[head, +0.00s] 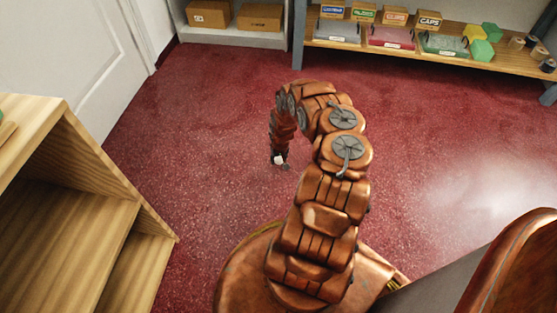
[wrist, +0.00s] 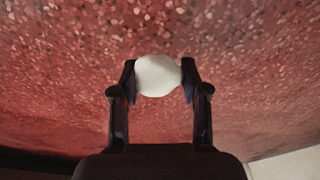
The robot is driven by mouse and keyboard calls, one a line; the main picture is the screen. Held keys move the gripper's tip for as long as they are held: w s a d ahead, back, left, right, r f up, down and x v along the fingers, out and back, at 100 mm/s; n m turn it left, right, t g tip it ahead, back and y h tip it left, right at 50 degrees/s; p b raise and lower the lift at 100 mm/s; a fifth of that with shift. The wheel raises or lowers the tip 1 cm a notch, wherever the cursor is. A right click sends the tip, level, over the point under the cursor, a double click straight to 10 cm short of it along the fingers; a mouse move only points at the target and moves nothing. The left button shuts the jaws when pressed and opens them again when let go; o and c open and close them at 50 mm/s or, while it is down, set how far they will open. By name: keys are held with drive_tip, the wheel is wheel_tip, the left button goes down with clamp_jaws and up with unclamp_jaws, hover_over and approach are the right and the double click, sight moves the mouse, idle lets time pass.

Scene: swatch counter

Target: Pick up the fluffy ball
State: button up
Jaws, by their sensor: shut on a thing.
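The fluffy ball (wrist: 158,75) is a small, round, whitish ball between my fingertips in the wrist view. My gripper (wrist: 158,82) is shut on it, with one dark finger against each side. In the head view my gripper (head: 281,163) hangs at the end of my copper arm, over the red floor. A small whitish patch of the ball (head: 279,159) shows there. I cannot tell how high the ball is above the floor.
A wooden shelf unit (head: 140,222) stands at the left, near a white door (head: 65,45). A shelf (head: 480,57) with boxes, binders and coloured blocks runs along the back right. Cardboard boxes (head: 260,17) sit at the back. The red floor (head: 200,110) between is clear.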

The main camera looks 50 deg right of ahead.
drive_tip(key=s+a+p, duration=0.1)
drive_tip(key=s+a, duration=0.2)
drive_tip(key=a, duration=0.1)
drive_tip(key=s+a+p, duration=0.2)
drive_tip(key=s+a, duration=0.1)
drive_tip(key=a, duration=0.1)
drive_tip(key=s+a+r+p, duration=0.1)
drive_tip(key=s+a+p, duration=0.1)
drive_tip(key=s+a, duration=0.2)
drive_tip(key=shift+r, duration=0.1)
